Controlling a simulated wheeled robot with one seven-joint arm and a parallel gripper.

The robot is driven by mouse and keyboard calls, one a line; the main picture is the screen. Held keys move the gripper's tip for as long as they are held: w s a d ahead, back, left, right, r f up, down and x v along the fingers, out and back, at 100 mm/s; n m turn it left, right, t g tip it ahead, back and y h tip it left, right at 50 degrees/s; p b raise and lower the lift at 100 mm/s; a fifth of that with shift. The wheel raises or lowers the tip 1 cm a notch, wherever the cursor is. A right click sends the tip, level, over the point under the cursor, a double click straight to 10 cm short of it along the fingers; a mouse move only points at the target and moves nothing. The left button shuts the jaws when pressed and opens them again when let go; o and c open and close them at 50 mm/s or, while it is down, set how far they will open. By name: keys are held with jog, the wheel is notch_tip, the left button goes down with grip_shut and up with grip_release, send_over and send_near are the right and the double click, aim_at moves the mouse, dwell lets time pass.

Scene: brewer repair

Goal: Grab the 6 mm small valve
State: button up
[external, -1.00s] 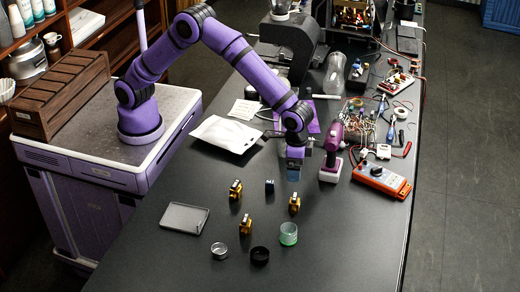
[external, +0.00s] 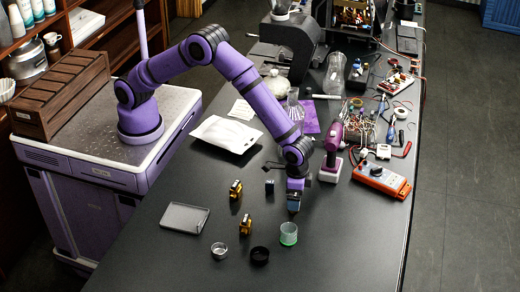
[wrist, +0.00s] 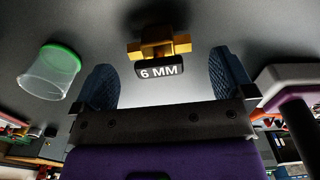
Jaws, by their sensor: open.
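The 6 mm small valve (wrist: 158,52) is a brass-coloured piece with a black "6 MM" label facing the wrist camera. In the wrist view it lies ahead of and between the two blue ridged fingers, with clear gaps at both sides. My gripper (external: 293,205) is open and points down over the table in the external view, where it hides this valve. Two similar brass valves stand to the left, one farther back (external: 235,190) and one nearer (external: 246,225). Their labels cannot be read.
A green-rimmed clear cup (external: 288,235) stands just in front of my gripper. A purple drill (external: 333,150) stands close behind right. A small dark block (external: 269,187), a black ring (external: 260,255), a metal cup (external: 219,250) and a flat tray (external: 184,218) are nearby.

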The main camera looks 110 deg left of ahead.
notch_tip(320, 180, down, 3)
jog(key=shift+s+f, duration=0.1)
jog(key=c, duration=0.7)
